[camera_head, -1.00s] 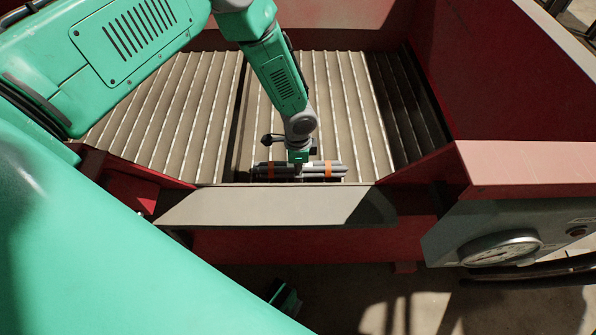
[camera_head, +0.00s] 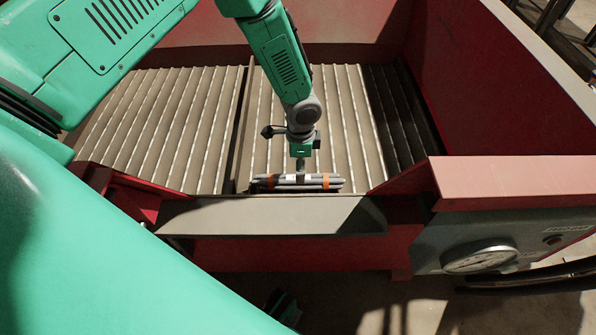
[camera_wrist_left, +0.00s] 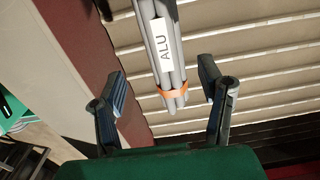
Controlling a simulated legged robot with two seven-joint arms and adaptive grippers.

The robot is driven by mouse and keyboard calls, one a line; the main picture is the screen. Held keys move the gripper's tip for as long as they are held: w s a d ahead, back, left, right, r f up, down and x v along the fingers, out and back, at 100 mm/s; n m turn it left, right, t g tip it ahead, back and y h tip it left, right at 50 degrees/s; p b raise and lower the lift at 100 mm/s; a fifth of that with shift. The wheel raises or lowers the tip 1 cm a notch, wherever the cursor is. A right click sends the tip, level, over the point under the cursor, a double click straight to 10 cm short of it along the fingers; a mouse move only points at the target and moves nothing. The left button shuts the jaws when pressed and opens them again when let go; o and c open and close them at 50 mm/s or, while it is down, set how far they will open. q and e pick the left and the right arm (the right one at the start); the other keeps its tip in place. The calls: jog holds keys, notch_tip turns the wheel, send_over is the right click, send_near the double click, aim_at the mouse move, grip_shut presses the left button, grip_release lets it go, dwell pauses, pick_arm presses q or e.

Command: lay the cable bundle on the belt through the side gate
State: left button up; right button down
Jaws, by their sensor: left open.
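The cable bundle (camera_head: 283,185), grey strands with orange bands and white labels, lies crosswise on the near end of the ribbed belt (camera_head: 345,110), just behind the grey sill of the side gate (camera_head: 270,216). My left gripper (camera_head: 300,168) is above the bundle's middle. In the left wrist view its two fingers (camera_wrist_left: 162,75) are spread, with the bundle (camera_wrist_left: 158,20) between and beyond them, not gripped. An "ALU" label and one orange band show there. The exact gap between fingertips and bundle is hard to tell. My right gripper is not visible.
Red side walls (camera_head: 490,90) enclose the belt at the back and right. A red ledge (camera_head: 510,180) and a panel with a round gauge (camera_head: 480,259) stand right of the gate. The belt beyond the bundle is clear.

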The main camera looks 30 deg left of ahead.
pick_arm(q)
notch_tip(320, 180, up, 3)
jog(key=shift+f+p, duration=0.1)
jog(key=shift+p, duration=0.25)
jog(key=shift+a+r, duration=0.15)
jog(key=shift+r, duration=0.15)
jog(key=shift+a, duration=0.4)
